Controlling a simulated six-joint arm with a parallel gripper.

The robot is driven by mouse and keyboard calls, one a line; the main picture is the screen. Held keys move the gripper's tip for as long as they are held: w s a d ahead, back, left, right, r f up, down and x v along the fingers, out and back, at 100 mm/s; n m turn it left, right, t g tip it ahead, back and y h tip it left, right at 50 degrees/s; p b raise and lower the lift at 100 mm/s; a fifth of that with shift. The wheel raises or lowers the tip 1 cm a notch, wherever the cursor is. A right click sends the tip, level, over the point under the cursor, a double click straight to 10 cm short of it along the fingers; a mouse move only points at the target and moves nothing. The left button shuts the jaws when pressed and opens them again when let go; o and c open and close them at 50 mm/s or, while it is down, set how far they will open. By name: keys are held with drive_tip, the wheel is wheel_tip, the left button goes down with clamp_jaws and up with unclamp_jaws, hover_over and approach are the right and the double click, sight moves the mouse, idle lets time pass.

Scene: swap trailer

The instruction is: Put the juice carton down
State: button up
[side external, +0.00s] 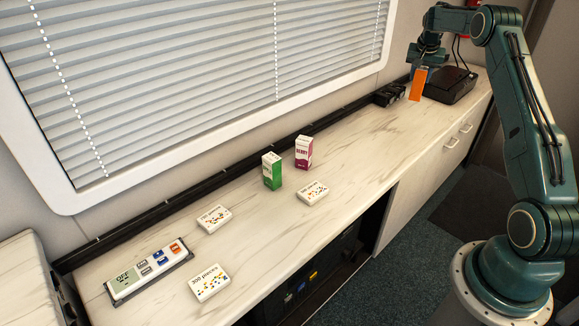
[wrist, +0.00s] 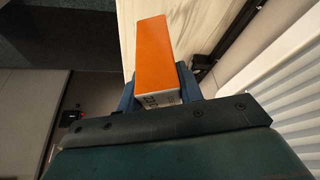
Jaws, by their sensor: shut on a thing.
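An orange and white juice carton (wrist: 154,45) fills the middle of the wrist view, held between the blue fingers of my gripper (wrist: 158,88). In the side external view the orange carton (side external: 418,84) hangs upright below my gripper (side external: 420,68) at the far right end of the counter. Whether its base touches the counter cannot be told. A green and white carton (side external: 272,172) and a magenta and white carton marked BERRY (side external: 303,153) stand upright near the middle of the counter.
The marbled counter (side external: 365,140) is clear between the standing cartons and my gripper. Three flat white boxes (side external: 313,191) lie on it, and a panel with buttons (side external: 150,270) is at the left. Black items (side external: 390,94) and a black device (side external: 450,85) flank the held carton.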

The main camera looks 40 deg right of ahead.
idle(0.4)
drive_tip(key=w+a+n+t+y, duration=0.1)
drive_tip(key=w+a+n, duration=0.2)
drive_tip(key=w+a, duration=0.45)
drive_tip(key=w+a+n+t+y, duration=0.1)
drive_tip(key=w+a+n, duration=0.25)
drive_tip(key=a, duration=0.75)
drive_tip(key=w+a+n, duration=0.3)
drive_tip(key=w+a, duration=0.4)
drive_tip(key=a, duration=0.2)
wheel_tip(320, 180, down, 15)
drive_tip(key=shift+s+d+f, duration=0.2)
drive_tip(key=shift+s, duration=0.05)
drive_tip(key=shift+m, duration=0.25)
drive_tip(key=shift+f, duration=2.15)
drive_tip(key=shift+f, duration=0.15)
drive_tip(key=o, duration=1.1)
